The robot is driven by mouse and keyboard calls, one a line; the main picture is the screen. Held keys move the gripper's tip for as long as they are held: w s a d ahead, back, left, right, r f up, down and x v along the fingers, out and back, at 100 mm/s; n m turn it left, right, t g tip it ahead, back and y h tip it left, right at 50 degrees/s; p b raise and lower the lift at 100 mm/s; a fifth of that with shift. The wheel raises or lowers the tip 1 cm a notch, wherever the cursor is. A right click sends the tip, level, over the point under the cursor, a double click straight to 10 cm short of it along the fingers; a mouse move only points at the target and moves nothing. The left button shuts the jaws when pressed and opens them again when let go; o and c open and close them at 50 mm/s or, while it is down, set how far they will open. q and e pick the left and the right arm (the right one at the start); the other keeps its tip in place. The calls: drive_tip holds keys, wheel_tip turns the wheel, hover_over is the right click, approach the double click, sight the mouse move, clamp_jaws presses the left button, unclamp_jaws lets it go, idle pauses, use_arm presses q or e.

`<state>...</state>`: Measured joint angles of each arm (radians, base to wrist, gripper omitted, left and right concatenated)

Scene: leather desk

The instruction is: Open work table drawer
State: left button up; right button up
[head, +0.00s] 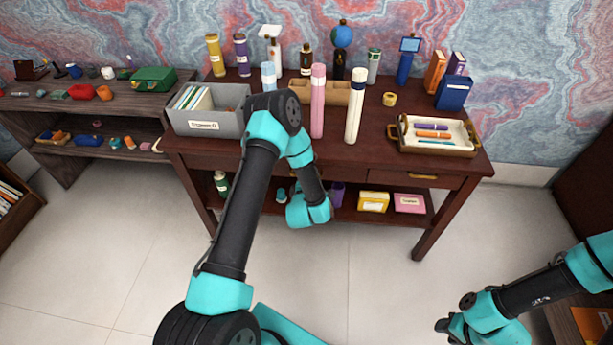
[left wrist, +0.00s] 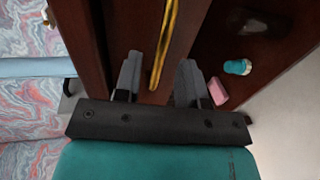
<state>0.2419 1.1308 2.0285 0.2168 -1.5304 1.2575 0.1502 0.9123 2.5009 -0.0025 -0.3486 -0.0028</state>
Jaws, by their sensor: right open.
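The dark brown work table (head: 375,130) stands against the wall. Its right drawer (head: 385,176) looks shut and has a gold handle (head: 422,176). Its left drawer is largely hidden behind my left arm. In the left wrist view a long gold handle (left wrist: 167,40) runs along a dark brown front, its near end between the two fingers of my left gripper (left wrist: 160,72). Those fingers are apart and do not appear to grip the handle. In the head view the left fingers are hidden behind my wrist. My right gripper (head: 450,328) is open and empty, low at the right, away from the table.
On the table are a grey file box (head: 208,122), a pink tube (head: 318,100), a cream tube (head: 355,105) and a tray of pens (head: 405,146). The lower shelf holds a yellow box (head: 373,202) and a pink box (head: 409,203). The floor in front is clear.

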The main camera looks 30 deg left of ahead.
use_arm(q)
drive_tip(key=shift+x, duration=1.9)
drive_tip(key=shift+c, duration=0.4)
clamp_jaws()
